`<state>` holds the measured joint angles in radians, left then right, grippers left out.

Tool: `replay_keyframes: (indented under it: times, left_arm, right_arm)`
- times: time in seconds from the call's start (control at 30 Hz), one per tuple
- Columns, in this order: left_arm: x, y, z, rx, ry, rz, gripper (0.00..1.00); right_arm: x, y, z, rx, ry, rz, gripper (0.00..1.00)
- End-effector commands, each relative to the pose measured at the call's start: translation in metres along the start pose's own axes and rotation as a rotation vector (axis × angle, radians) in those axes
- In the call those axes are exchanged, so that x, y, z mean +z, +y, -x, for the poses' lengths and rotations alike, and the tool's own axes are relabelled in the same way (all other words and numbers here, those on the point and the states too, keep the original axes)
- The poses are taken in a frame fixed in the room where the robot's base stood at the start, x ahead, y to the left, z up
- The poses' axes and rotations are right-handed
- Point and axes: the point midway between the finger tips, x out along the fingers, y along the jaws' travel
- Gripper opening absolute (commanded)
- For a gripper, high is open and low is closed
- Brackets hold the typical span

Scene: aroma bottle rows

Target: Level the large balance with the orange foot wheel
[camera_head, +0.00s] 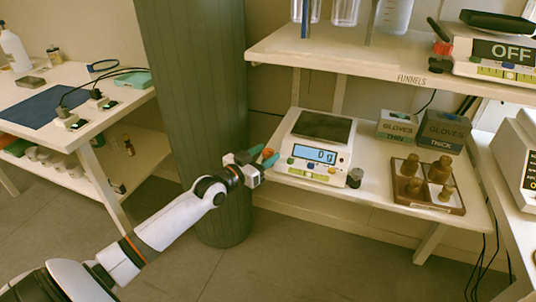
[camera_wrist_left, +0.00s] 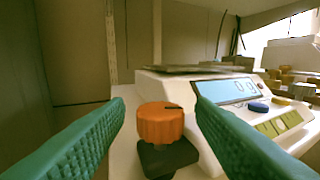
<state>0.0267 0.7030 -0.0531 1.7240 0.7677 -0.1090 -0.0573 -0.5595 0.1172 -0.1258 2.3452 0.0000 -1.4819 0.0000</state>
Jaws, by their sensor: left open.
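The large balance (camera_head: 317,148) is a white scale with a dark pan and a blue display reading 0 g, on the middle shelf. Its body also shows in the left wrist view (camera_wrist_left: 165,92). The orange foot wheel (camera_wrist_left: 160,122) is at the balance's near left corner on a dark foot; it shows small in the head view (camera_head: 267,153). My left gripper (camera_head: 268,159) is open, its teal fingers on either side of the wheel. In the left wrist view a gap shows between each finger and the wheel. My right gripper is not in view.
A dark round foot (camera_head: 355,177) is at the balance's right corner. Glove boxes (camera_head: 443,131) and a wooden tray of brown weights (camera_head: 455,206) stand to the right. An upper shelf (camera_head: 345,55) overhangs. A grey-green column (camera_head: 195,100) stands close behind my left arm.

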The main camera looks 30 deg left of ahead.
Motion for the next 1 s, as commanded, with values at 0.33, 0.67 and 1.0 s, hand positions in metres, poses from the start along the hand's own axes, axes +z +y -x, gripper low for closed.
replay_keyframes:
  times: [0.33, 0.67, 1.0]
  left_arm:
    - [0.0, 0.0, -0.018, 0.0, 0.001, -0.002, 0.5]
    - [0.0, 0.0, -0.017, 0.0, 0.0, -0.002, 0.22]
    - [-0.002, 0.0, -0.018, -0.034, -0.004, -0.01, 0.05]
  right_arm:
    - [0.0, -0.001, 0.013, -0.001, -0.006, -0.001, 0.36]
    - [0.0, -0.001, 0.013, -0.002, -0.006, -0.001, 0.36]
    - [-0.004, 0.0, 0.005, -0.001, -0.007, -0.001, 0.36]
